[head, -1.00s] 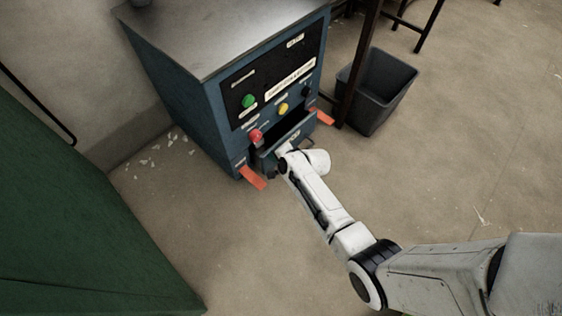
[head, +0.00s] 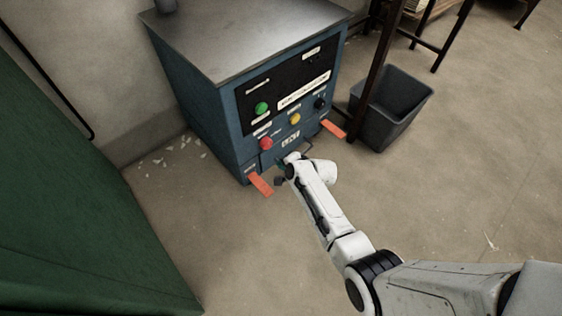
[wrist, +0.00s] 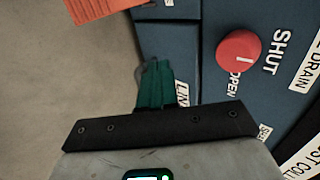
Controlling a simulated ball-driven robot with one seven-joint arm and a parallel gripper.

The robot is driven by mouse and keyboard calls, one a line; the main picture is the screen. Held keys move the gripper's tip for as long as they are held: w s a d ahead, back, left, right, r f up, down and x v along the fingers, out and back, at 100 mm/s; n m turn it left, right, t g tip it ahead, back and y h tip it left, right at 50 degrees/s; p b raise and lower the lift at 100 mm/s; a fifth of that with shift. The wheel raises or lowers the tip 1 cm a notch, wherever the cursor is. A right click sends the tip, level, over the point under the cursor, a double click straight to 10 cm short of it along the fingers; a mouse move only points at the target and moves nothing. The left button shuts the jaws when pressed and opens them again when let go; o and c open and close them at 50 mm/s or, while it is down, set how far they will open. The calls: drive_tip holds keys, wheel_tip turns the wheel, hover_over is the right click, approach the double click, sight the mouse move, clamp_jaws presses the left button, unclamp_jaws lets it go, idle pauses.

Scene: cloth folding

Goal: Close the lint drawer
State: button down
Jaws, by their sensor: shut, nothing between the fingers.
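The lint drawer (head: 291,139) is in the lower front of the blue machine (head: 212,105). Its labelled front now looks level with the panel around it, with no dark opening above it. In the wrist view the drawer's label (wrist: 182,94) is partly cut off behind my gripper. My gripper (wrist: 155,84) has its teal fingers together and empty, right at the drawer front. I cannot tell whether the fingertips touch it. In the head view my wrist hides the lower part of the drawer.
A red knob (wrist: 239,52) sits above the drawer, near the fingers. Orange feet (head: 260,184) stick out at the machine's base. A grey bin (head: 391,105) and dark rack legs stand to the right.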

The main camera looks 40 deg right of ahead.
drive_tip(key=p+v, duration=0.6)
drive_tip(key=v, duration=0.4)
drive_tip(key=shift+s, duration=0.35)
